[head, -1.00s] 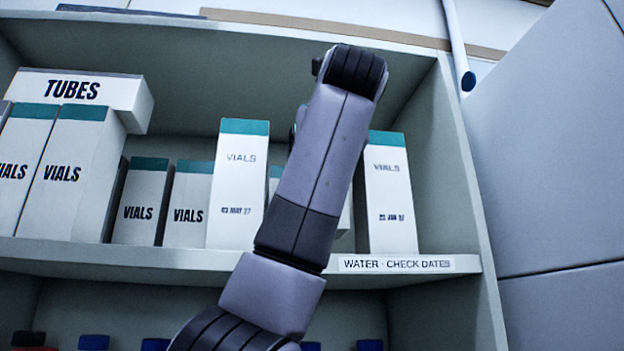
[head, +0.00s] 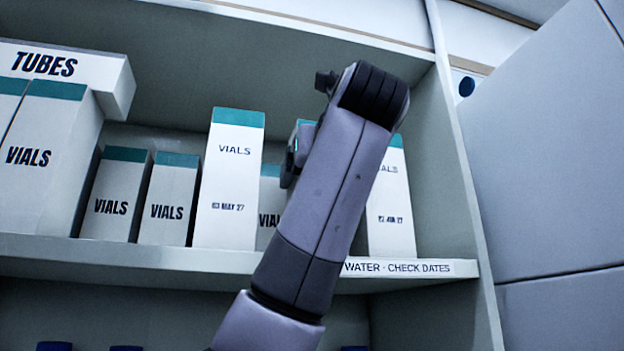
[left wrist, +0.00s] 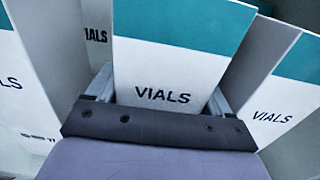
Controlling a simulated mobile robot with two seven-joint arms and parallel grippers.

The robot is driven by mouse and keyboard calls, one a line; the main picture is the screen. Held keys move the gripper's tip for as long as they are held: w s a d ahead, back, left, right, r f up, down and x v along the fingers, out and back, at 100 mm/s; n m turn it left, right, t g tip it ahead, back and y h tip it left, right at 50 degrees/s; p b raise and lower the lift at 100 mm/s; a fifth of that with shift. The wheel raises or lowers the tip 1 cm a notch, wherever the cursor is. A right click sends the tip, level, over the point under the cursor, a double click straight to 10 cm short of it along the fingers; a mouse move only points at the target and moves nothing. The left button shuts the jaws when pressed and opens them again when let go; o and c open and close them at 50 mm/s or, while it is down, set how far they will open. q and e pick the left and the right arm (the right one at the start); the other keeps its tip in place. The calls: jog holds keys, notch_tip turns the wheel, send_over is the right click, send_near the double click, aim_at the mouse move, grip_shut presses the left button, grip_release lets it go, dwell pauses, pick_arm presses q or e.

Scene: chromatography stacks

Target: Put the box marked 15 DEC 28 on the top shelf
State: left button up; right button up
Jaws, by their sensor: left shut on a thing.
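My left gripper (left wrist: 160,98) is shut on a white box with a teal top marked VIALS (left wrist: 172,62). The gripper covers the lower front of this box, so any date on it is hidden. I cannot read 15 DEC 28 on any box. On the shelf (head: 130,253), a tall VIALS box (head: 230,175) reads MAY 27, and another (head: 391,205) at the right reads JAN 27. My right gripper is not in view.
Several VIALS boxes (head: 117,195) fill the left of the shelf, with a TUBES box (head: 62,75) on top. A label reads WATER - CHECK DATES (head: 410,268). A side wall (head: 440,170) closes the right. Blue caps (head: 54,346) show below.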

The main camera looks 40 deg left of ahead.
pick_arm(q)
jog(key=shift+f, duration=0.15)
jog(key=o, duration=1)
jog(key=b+v, duration=0.2)
jog(key=v, duration=1)
jog(key=shift+b, duration=0.3)
